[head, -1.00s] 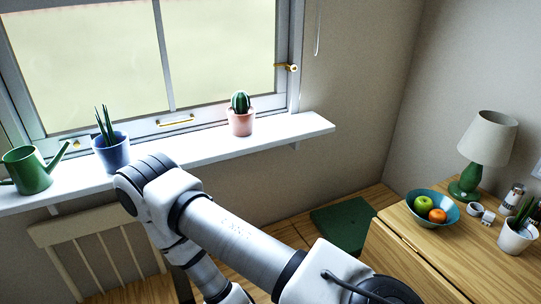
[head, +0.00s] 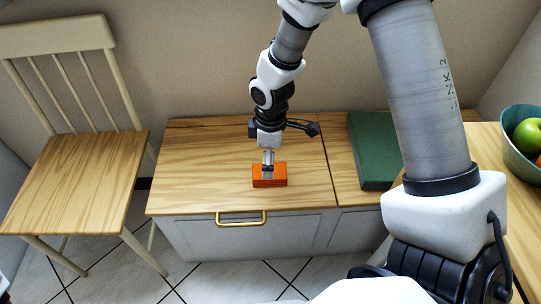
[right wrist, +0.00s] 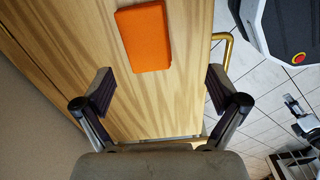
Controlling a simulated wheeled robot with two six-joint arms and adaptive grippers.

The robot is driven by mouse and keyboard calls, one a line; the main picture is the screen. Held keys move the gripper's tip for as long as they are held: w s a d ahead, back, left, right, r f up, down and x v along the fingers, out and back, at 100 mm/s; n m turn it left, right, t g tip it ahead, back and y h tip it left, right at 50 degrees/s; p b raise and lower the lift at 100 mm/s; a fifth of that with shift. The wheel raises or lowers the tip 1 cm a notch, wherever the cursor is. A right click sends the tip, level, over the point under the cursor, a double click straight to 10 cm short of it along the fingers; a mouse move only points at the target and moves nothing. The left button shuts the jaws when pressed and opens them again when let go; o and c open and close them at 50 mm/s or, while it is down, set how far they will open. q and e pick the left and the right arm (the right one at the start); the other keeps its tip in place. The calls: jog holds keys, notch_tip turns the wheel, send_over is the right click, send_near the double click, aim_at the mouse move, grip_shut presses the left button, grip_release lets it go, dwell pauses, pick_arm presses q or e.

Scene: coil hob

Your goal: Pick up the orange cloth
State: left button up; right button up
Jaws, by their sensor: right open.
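The orange cloth (head: 270,178) is a small folded block lying flat on a wooden bench top, near its front edge. In the right wrist view the cloth (right wrist: 144,37) lies beyond the fingertips, a little left of the middle between them. My right gripper (head: 268,160) points down just behind and above the cloth in the head view, partly overlapping it. In its wrist view the right gripper (right wrist: 160,78) has its fingers wide apart with nothing between them. I cannot tell the exact height of the fingertips above the bench. My left gripper is not in view.
The cloth's bench top (head: 200,160) is otherwise clear around it. A brass handle (head: 241,222) juts from the bench front. A green flat cushion or board (head: 372,150) lies to the right. A wooden chair (head: 75,170) stands left. A teal fruit bowl (head: 522,150) stands at the right.

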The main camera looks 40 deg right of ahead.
aim_at(280, 174)
jog(key=shift+w+d+f+n+b, duration=0.25)
jog(key=shift+w+d+n+b, duration=0.4)
jog(key=shift+b, duration=0.25)
notch_tip(280, 174, down, 7)
jog(key=b, duration=0.4)
jog(key=shift+a, duration=0.15)
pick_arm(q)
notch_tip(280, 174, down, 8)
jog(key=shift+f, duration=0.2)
